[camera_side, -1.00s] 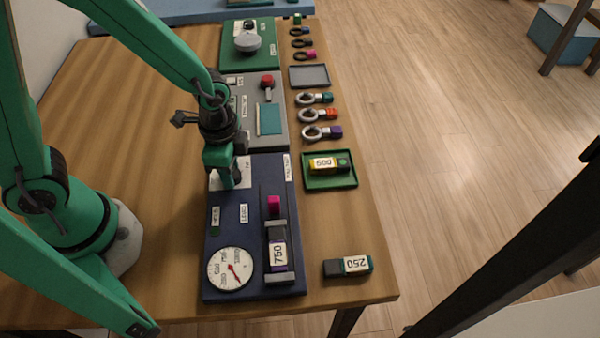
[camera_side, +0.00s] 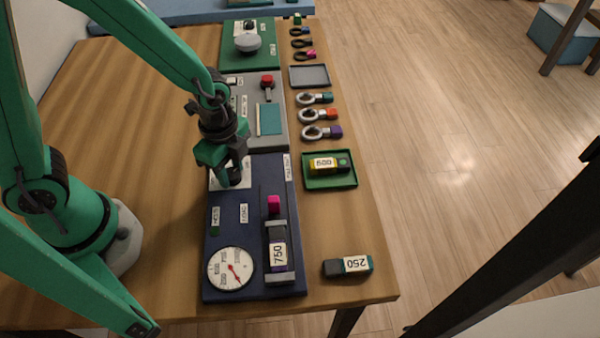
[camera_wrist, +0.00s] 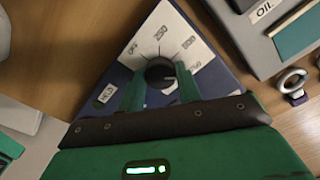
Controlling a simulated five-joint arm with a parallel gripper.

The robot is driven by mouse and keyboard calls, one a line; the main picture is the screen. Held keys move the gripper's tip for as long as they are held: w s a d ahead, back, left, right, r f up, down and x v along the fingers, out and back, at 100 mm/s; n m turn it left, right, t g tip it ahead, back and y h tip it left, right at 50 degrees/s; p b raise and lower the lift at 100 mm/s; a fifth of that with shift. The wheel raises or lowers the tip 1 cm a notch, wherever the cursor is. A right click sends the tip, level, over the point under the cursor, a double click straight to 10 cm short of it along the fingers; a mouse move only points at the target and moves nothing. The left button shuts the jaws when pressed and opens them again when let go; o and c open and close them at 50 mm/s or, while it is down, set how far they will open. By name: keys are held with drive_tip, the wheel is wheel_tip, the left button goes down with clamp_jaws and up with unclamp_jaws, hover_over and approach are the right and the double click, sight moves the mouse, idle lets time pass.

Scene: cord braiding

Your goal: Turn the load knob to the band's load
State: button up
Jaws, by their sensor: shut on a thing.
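The load knob (camera_wrist: 158,74) is a dark round knob on a white dial plate (camera_wrist: 150,47) with printed numbers around it. My gripper (camera_wrist: 160,80) is shut on the knob, one green finger on each side. A small light mark shows on the knob's lower right, partly between the fingers. In the side view my gripper (camera_side: 232,176) stands over the dial plate at the top end of the blue panel (camera_side: 225,285) and hides the knob. On this panel a dark block labelled 750 (camera_side: 278,254) sits in a holder. The round gauge (camera_side: 231,268) has a red needle.
A block labelled 250 (camera_side: 348,266) lies on the table right of the panel. A green tray (camera_side: 330,184) holds a yellow block labelled 500 (camera_side: 323,164). Several ring tools (camera_side: 318,115) lie beside the grey panel. The table left of the panels is clear.

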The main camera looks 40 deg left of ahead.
drive_tip(key=o, duration=1)
drive_tip(key=shift+r, duration=0.15)
drive_tip(key=shift+r, duration=3.8)
wheel_tip(320, 180, up, 7)
hover_over(231, 173)
